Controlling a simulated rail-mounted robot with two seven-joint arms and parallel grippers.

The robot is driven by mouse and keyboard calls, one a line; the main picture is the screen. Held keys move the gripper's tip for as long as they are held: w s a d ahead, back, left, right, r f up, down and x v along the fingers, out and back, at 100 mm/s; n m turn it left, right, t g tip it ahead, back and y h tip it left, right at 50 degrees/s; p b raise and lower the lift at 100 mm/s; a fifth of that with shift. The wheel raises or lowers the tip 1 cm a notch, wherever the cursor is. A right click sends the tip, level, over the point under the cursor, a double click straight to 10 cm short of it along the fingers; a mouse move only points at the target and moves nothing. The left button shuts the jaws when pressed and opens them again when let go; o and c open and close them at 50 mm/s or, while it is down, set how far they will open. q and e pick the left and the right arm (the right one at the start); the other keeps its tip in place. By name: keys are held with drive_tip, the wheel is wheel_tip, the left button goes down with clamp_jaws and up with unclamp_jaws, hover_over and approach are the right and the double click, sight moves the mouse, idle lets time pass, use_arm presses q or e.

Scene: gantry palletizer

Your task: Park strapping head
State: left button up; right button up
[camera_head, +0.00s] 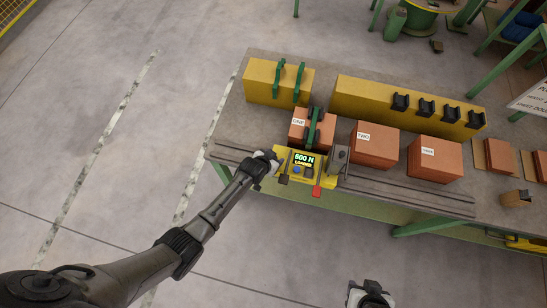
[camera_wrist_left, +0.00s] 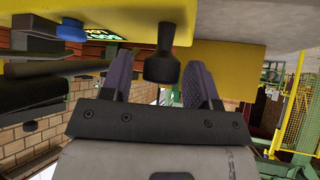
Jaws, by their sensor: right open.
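The yellow strapping head (camera_head: 325,181) sits on the rail at the table's front edge, in front of the box marked ONE (camera_head: 297,130). Its display (camera_head: 303,160) reads 500 N LOADED. It has a blue button (camera_head: 296,170) and a red lever (camera_head: 317,191). A green arch-shaped part (camera_head: 313,128) stands over box ONE. My left gripper (camera_head: 272,157) is at the head's left end. In the left wrist view its fingers (camera_wrist_left: 158,85) stand apart on either side of a black knob (camera_wrist_left: 162,66) on the yellow body. My right gripper (camera_head: 370,290) shows partly at the bottom edge.
Boxes TWO (camera_head: 375,146) and a third (camera_head: 435,158) stand right of box ONE. Behind are a yellow block with green hoops (camera_head: 262,87) and a long yellow block with black holders (camera_head: 370,98).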

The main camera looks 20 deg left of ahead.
use_arm(q)
clamp_jaws()
use_arm(e)
drive_tip(key=shift+d, duration=0.15)
use_arm(q)
drive_tip(key=shift+a, duration=0.15)
